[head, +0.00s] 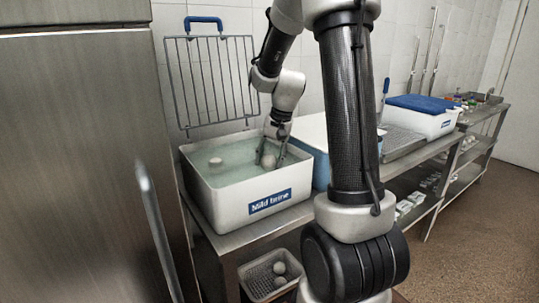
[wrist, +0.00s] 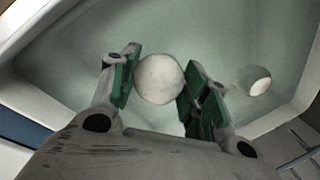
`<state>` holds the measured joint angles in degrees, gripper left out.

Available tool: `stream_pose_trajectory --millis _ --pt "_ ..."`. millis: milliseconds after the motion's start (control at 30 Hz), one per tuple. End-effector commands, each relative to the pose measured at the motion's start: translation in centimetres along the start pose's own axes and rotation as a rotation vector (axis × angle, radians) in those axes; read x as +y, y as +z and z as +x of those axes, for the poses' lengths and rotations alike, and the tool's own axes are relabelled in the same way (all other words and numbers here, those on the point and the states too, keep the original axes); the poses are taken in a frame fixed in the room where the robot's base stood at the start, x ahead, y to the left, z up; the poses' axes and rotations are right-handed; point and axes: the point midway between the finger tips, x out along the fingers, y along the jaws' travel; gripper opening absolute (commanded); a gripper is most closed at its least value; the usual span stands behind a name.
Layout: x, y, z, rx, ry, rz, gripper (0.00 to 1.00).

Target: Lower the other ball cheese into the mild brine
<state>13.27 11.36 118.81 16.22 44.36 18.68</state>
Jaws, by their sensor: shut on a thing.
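The white tub labelled "Mild brine" (head: 232,210) stands on the steel table and holds pale green liquid. My gripper (head: 270,152) reaches down into it on its right side. The gripper is shut on a white ball cheese (head: 268,162), low in the tub at the liquid. In the wrist view the held ball cheese (wrist: 159,79) sits between the green pads of my gripper (wrist: 157,85). Another ball cheese (head: 217,161) is in the brine to the left, apart from the held one; it also shows in the wrist view (wrist: 258,80).
A wire rack with a blue handle (head: 212,85) stands upright behind the tub. A blue tub (head: 313,140) is close on the right, partly behind my arm. A white tub with a blue lid (head: 425,110) stands farther right.

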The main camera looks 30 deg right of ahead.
Motion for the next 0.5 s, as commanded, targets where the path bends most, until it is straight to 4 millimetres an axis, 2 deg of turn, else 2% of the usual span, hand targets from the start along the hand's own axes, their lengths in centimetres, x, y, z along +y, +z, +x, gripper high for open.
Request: stream_pose_trajectory --millis 200,233,300,367,500 --pt "0.01 0.01 0.03 0.000 0.000 0.000 0.21" --pt "0.00 0.01 0.03 0.000 0.000 0.000 0.48" --pt "0.01 0.01 0.03 0.000 0.000 0.000 0.61" --pt "0.00 0.01 0.03 0.000 0.000 0.000 0.71" --pt "0.01 0.01 0.03 0.000 0.000 0.000 0.71"
